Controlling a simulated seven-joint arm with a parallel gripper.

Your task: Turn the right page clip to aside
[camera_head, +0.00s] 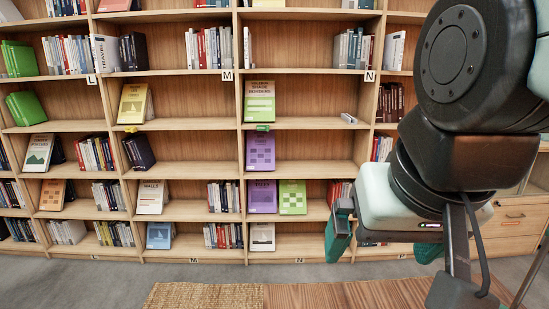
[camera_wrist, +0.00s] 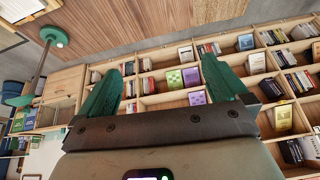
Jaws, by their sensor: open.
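I cannot make out a page clip in either view. My gripper (camera_head: 384,243) is at the right in the head view, with its teal fingers spread apart and pointing down. In the wrist view my gripper (camera_wrist: 160,68) shows two green fingers apart, with nothing between them but the distant shelves. A pale sheet-like thing with a wooden edge (camera_wrist: 22,8) is cut off at the top left of the wrist view. I cannot tell whether it is a book or has clips.
A tall wooden bookcase (camera_head: 190,168) with several rows of books fills the back. A wooden surface (camera_head: 350,295) and a woven mat (camera_head: 200,297) lie at the front. A drawer cabinet (camera_head: 512,217) stands at right. A green-ended pole (camera_wrist: 39,62) shows in the wrist view.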

